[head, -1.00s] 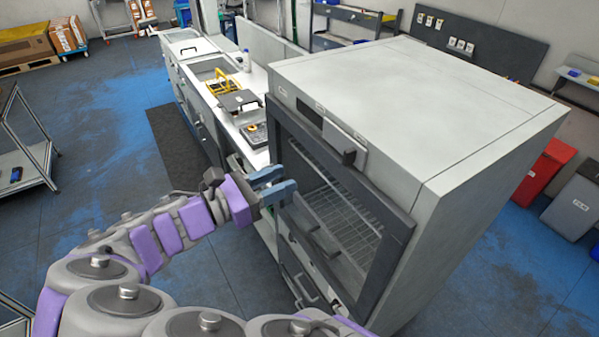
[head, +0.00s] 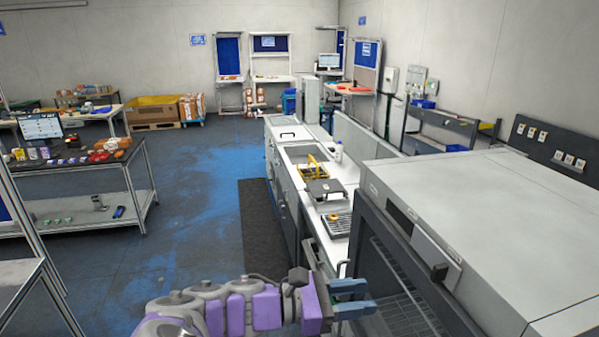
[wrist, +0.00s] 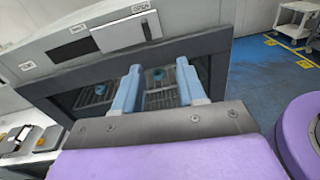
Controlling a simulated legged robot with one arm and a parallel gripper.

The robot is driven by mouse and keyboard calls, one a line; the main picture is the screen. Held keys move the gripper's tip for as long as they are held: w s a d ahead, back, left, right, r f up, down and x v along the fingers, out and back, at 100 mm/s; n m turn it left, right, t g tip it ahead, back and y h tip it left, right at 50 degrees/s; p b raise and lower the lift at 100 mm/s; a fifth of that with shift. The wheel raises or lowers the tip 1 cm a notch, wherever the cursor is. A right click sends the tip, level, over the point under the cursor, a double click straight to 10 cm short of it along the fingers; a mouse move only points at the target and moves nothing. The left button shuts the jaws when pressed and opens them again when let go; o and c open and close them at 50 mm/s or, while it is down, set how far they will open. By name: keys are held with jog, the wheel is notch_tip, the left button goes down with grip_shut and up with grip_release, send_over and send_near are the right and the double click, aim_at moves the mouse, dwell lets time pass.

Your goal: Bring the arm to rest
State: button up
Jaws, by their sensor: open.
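My gripper (head: 352,298) is at the lower middle of the head view, at the end of my purple and grey arm. Its two blue fingers are apart and nothing shows between them. I cannot tell whether the fingers touch the glass.
A table with a monitor (head: 40,128) stands at the left. The blue floor (head: 200,190) between them is clear.

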jog(key=s+d+f+m+g+y+b, duration=0.5)
jog(key=s+d+f+m+y+b, duration=0.25)
jog(key=s+d+f+m, duration=0.4)
jog(key=s+a+f+m+y+b, duration=0.3)
jog(key=s+a+f+y+b, duration=0.1)
jog(key=s+f, duration=0.2)
jog(key=s+a+f+m+t+y+b, duration=0.1)
jog(key=s+a+f+m+y+b, duration=0.3)
jog(key=f, duration=0.5)
jog(key=s+y+b, duration=0.1)
jog(key=s, duration=0.1)
jog(key=shift+s+a+f, duration=0.15)
jog(key=shift+s+a, duration=0.15)
jog(key=shift+y, duration=0.25)
